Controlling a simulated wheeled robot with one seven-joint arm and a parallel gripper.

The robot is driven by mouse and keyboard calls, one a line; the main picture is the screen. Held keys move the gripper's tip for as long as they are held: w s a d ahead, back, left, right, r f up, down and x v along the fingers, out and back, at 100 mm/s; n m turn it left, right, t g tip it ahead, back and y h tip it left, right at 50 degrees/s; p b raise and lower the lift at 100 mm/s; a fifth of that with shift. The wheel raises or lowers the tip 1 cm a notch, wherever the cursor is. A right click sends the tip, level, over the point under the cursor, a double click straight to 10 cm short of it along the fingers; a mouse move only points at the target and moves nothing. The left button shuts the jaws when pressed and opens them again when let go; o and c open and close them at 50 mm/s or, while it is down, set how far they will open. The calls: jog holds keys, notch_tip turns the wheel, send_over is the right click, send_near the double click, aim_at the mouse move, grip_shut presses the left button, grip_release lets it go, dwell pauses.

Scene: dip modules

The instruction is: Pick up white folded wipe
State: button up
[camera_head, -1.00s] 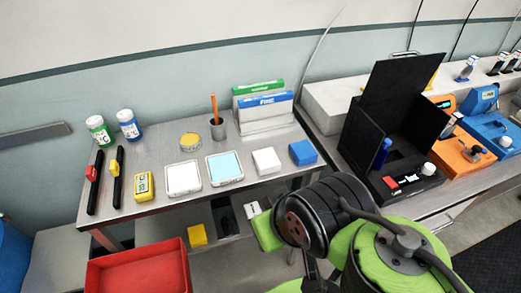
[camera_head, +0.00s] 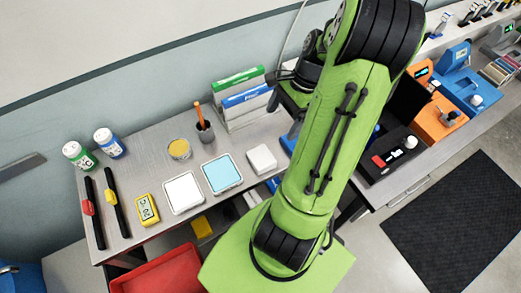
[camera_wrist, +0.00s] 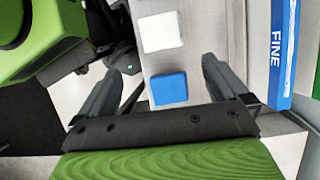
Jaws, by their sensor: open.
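The white folded wipe (camera_head: 262,158) is a small white square lying flat on the steel table, right of the light-blue pad. In the wrist view the white wipe (camera_wrist: 160,31) is at top centre, beyond the fingertips. My gripper (camera_wrist: 160,66) is open and empty, its two dark fingers apart. A blue square (camera_wrist: 168,88) lies on the table between the fingers, nearer than the wipe. I cannot tell the fingers' height above the table. In the head view my arm hides most of the gripper and the blue square.
A white-framed light-blue pad (camera_head: 222,174) and a white pad (camera_head: 184,192) lie left of the wipe. A red bin (camera_head: 160,272) stands in front.

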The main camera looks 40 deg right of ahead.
aim_at(261, 156)
jog(key=b+x, duration=0.2)
jog(key=x, duration=1.3)
jog(key=shift+w+f+b, duration=0.15)
jog(key=shift+f+b, duration=0.15)
jog(key=shift+b, duration=0.1)
jog(key=c, duration=0.7)
